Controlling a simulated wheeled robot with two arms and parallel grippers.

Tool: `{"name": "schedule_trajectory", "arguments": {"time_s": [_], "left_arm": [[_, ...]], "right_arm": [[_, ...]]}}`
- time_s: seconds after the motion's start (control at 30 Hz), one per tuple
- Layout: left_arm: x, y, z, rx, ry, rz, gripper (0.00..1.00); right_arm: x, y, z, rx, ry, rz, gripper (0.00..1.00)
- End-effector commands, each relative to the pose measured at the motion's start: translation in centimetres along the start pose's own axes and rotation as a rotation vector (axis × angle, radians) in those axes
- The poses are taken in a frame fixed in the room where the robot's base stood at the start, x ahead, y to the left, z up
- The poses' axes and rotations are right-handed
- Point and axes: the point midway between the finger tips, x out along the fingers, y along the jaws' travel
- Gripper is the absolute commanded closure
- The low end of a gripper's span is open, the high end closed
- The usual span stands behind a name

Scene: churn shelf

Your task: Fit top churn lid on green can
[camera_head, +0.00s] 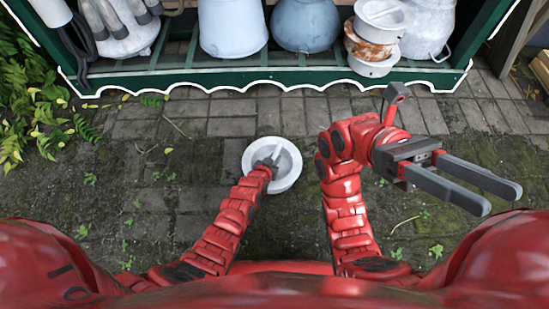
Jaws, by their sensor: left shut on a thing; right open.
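A round, pale grey-white lid (289,172) is in my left gripper (277,156), low in front of the shelf and above the brick paving. The gripper's fingers are shut on it, inside its raised rim; the exact grip point is small and hard to see. My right gripper (500,198) is open and empty, out to the right over the paving. No clearly green can shows; a whitish can (232,25) and a blue-grey can (305,24) stand on the shelf, their tops cut off by the picture edge.
The green shelf (186,76) has a white scalloped front edge. A stack of lids, one rusty (369,47), stands on its right part beside a grey can (428,27). A milking cluster (122,30) is at the left. Leaves (35,105) grow at far left. Paving between is clear.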

Motion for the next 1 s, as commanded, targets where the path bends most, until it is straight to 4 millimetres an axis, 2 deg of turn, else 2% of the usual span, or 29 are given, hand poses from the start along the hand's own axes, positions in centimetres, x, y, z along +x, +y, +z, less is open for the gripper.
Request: {"name": "schedule_trajectory", "arguments": {"time_s": [0.4, 0.43, 0.57, 0.87, 1.0], "left_arm": [[0.14, -0.02, -0.05, 0.0, 0.004, 0.0, 1.0], [0.13, -0.01, 0.02, 0.0, 0.003, 0.0, 0.75], [0.12, -0.01, 0.06, 0.0, 0.002, 0.0, 0.51], [0.1, 0.0, 0.1, 0.0, 0.001, 0.0, 0.5], [-0.09, 0.0, -0.17, 0.0, 0.0, 0.0, 0.5]], "right_arm": [[0.7, 0.39, -0.6, 0.01, 0.051, 0.031, 0.53], [0.7, 0.38, -0.59, 0.01, 0.05, 0.031, 0.53], [0.68, 0.37, -0.57, 0.009, 0.049, 0.03, 0.53], [0.66, 0.34, -0.53, 0.009, 0.046, 0.027, 0.53], [0.01, -0.05, 0.16, -0.002, -0.006, -0.004, 0.53]]}}
